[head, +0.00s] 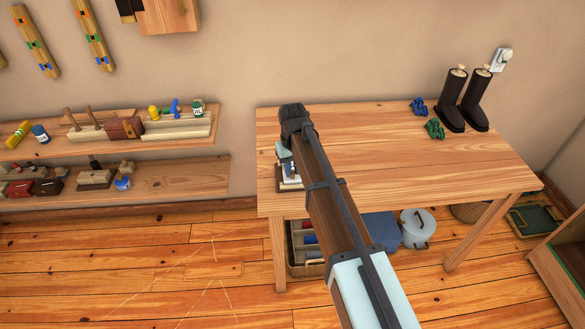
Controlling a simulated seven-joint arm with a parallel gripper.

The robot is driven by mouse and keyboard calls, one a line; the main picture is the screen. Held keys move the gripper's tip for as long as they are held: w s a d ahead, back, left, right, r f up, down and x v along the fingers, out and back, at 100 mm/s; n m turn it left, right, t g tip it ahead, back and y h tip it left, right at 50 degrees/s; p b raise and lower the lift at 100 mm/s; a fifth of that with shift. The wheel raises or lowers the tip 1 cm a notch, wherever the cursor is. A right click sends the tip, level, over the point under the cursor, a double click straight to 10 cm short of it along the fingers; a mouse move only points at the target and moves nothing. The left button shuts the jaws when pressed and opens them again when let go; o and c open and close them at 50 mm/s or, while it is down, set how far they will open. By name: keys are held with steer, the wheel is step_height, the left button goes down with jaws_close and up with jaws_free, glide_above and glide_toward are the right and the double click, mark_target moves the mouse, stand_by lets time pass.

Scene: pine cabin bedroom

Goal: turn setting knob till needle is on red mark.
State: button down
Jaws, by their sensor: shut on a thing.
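My arm reaches over the workbench (400,130), and its wrist bends down near the bench's left end. My gripper (287,166) is below the wrist, mostly hidden by my own arm. It is shut at a small device (290,184) with a pale face and a brown base, standing on the bench. The setting knob at its jaws is hidden. The needle and the red mark cannot be made out in this view.
Dark boots (452,104) and blue (418,106) and green (435,128) items stand at the bench's right. The middle of the bench right of my arm is clear. Wall shelves (190,178) with brushes and jars are at the left. Bins sit under the bench.

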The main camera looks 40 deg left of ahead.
mark_target(293, 172)
steer(key=c, duration=1)
jaws_free()
steer(key=shift+r, duration=0.15)
step_height(293, 172, up, 14)
steer(key=shift+f, duration=0.25)
